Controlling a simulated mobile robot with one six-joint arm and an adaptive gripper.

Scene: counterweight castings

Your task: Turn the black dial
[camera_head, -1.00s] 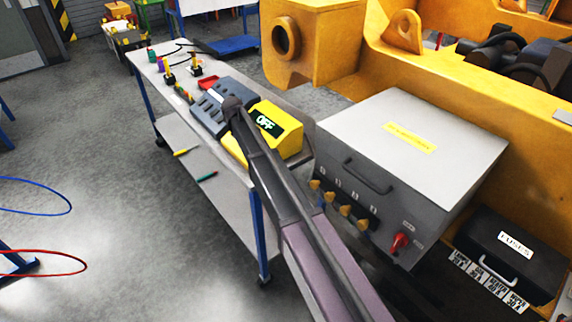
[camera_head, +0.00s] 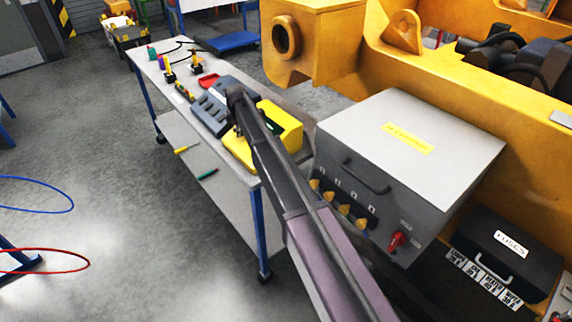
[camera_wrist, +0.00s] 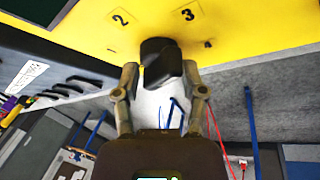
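The black dial (camera_wrist: 160,62) is on the face of the yellow box, below the printed numbers 2 and 3 in the wrist view. My gripper (camera_wrist: 160,72) has its two fingers apart, one on each side of the dial. The fingertips are close to the dial's sides; firm contact is not visible. In the head view the yellow box (camera_head: 288,118) stands on the bench, and my arm crosses in front of it. The dial is hidden there, and the dark display is partly covered, so its text cannot be read.
The bench (camera_head: 225,160) also holds a grey device (camera_head: 212,118) beside the yellow box and a red tray (camera_head: 208,81). A large grey cabinet (camera_head: 440,130) with yellow knobs and a red switch stands close right of my arm. Open floor lies left.

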